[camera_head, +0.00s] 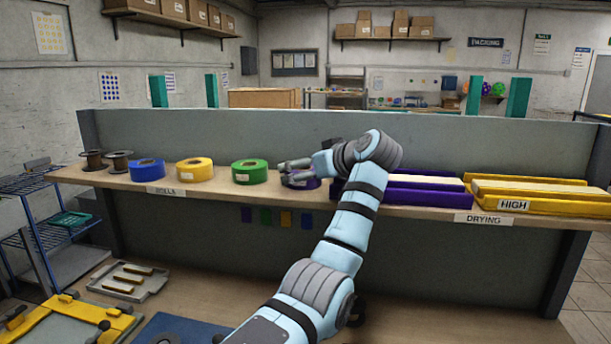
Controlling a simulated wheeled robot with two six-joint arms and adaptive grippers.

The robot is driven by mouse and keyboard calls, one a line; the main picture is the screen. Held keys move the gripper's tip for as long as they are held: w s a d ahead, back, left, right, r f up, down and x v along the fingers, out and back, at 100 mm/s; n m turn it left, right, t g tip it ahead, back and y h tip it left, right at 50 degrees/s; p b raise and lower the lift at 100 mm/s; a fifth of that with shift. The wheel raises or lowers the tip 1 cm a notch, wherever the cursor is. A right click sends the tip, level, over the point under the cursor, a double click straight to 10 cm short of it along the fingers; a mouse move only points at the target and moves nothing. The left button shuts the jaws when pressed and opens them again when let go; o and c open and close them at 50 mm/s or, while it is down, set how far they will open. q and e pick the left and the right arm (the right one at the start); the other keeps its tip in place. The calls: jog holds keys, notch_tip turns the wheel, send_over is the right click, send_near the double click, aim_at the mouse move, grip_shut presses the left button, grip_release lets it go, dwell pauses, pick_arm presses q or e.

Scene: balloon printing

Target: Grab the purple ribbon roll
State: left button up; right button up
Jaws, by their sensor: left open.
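The purple ribbon roll (311,184) lies flat on the shelf, to the right of the green roll. It is partly hidden by my left gripper (286,171). The gripper is open, with its fingers pointing left over and beside the purple roll. I cannot tell whether the fingers touch the roll. My right gripper is not in view.
On the shelf (220,182) to the left are a green roll (249,172), a yellow roll (195,170), a blue roll (147,169) and dark spools (118,160). Purple (425,196) and yellow (545,197) drying frames stand to the right. A back panel rises behind.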

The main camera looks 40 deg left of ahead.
pick_arm(q)
jog(key=shift+s+a, duration=0.2)
jog(key=shift+s, duration=0.1)
jog(key=shift+s+r, duration=0.1)
jog(key=shift+c, duration=1.1)
jog(key=shift+d, duration=0.15)
jog(key=c, duration=1.1)
